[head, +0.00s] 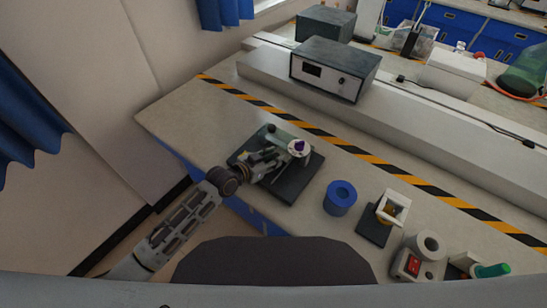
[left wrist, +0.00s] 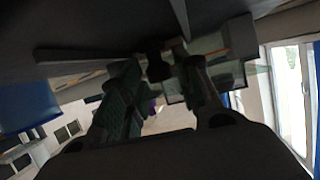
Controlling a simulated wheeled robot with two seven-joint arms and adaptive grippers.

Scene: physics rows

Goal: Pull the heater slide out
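A dark flat base plate (head: 292,188) on the bench carries a small apparatus with a green-grey cylinder (head: 279,137) and a round white part (head: 299,148) with a purple spot. My left gripper (head: 266,164) is over the left side of this plate, at the apparatus, and partly covers it. In the left wrist view its two fingers (left wrist: 162,66) stand apart, with a small dark knob-like part (left wrist: 155,68) between or just beyond the tips. Contact with it cannot be made out. The heater slide cannot be clearly singled out. My right gripper is not in view.
Right of the plate stand a blue cylinder (head: 340,197), a dark stand with a white frame (head: 393,207), a white ring (head: 425,246) and a red-switched box (head: 412,266). A grey instrument (head: 335,69) sits on the raised ledge behind. The bench's left end is clear.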

